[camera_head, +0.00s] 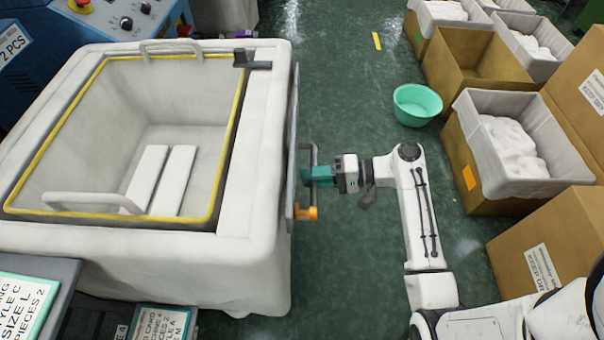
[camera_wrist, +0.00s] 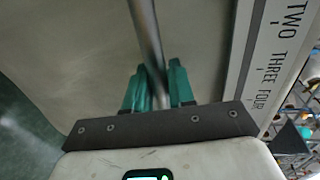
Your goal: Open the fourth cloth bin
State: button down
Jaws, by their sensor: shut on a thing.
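A large white cloth bin (camera_head: 262,165) with a yellow inner rim stands at left; two pale slabs lie inside. An upright grey panel (camera_head: 292,130) runs along its right side, close to the bin wall. The panel carries a grey bar handle (camera_head: 314,153) and an orange knob (camera_head: 307,213). My gripper (camera_head: 314,176), with teal fingers, is shut on the handle. In the wrist view my gripper (camera_wrist: 157,78) has a finger on either side of the metal bar (camera_wrist: 147,35). A strip (camera_wrist: 268,55) beside it reads TWO, THREE, FOUR. The fingers partly hide the bar.
Cardboard boxes, several with white liners (camera_head: 512,150), line the right side. A green basin (camera_head: 417,105) stands on the floor near them. Labelled cards (camera_head: 160,322) lie at the bottom left.

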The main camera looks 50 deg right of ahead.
jog(key=shift+s+f, duration=0.1)
jog(key=c, duration=1.1)
grip_release()
jog(key=shift+d, duration=0.1)
jog(key=v, duration=1)
jog(key=shift+s+d, duration=0.25)
